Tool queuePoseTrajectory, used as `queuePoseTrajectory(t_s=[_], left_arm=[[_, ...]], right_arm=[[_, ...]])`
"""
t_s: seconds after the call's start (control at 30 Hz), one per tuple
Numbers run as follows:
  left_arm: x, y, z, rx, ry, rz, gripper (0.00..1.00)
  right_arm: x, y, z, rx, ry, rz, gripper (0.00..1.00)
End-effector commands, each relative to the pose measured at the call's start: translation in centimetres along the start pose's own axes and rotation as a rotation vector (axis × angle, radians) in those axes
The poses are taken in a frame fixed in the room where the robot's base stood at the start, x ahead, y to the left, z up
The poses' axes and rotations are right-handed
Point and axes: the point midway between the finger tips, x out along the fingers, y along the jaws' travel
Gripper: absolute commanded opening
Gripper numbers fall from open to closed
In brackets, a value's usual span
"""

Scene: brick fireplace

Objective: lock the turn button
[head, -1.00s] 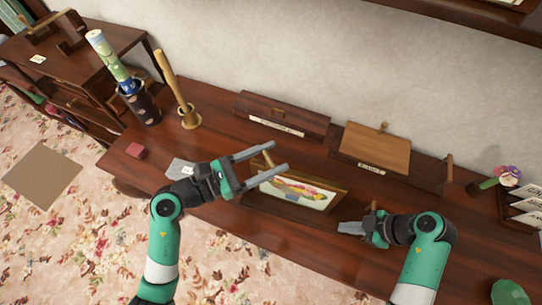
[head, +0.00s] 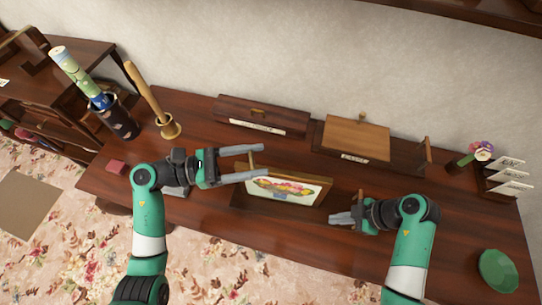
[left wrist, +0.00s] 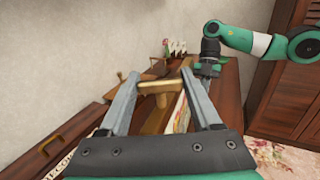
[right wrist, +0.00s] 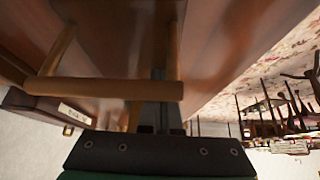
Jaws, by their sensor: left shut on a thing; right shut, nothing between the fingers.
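The wooden turn button (left wrist: 158,88) is a short bar on a stem, seen between my left fingers in the left wrist view. In the head view it is a small piece (head: 252,160) at the upper left of the lid with a colourful picture panel (head: 285,190); fingers partly cover it. My left gripper (head: 255,162) is shut on the bar, with its fingers still well apart. My right gripper (head: 334,217) is shut and empty, right of the picture panel. A wooden bar on posts (right wrist: 105,88) crosses close in front of the right wrist camera.
A dark box (head: 262,114) and a box with a light lid (head: 355,137) stand along the wall. A pestle in a mortar (head: 168,127) and a dark vase (head: 118,118) are at left. Cards (head: 508,178) and a green dish (head: 498,270) are at right.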

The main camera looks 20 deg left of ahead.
Motion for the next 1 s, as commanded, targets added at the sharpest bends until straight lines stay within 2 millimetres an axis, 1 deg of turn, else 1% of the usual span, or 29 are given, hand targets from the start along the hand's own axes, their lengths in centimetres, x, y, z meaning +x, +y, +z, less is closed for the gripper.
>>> queuePoseTrajectory(t_s=[0.03, 0.3, 0.5, 0.7, 1.0], left_arm=[[-0.07, 0.30, -0.22, -0.002, 0.005, -0.034, 0.09], [-0.05, 0.29, -0.22, 0.000, 0.006, -0.234, 0.09], [-0.03, 0.28, -0.32, -0.001, 0.008, -0.329, 0.09], [-0.09, 0.15, -0.36, -0.002, 0.006, -0.375, 0.09], [-0.12, 0.11, -0.32, -0.002, 0.004, -0.385, 0.09]], right_arm=[[0.39, -0.31, 0.39, 0.006, -0.006, -0.009, 0.00], [0.39, -0.32, 0.40, 0.006, -0.006, -0.010, 0.00], [0.38, -0.33, 0.41, 0.006, -0.006, -0.010, 0.00], [0.38, -0.33, 0.41, 0.006, -0.006, -0.010, 0.00], [0.37, -0.33, 0.42, 0.007, -0.006, -0.010, 0.00]])
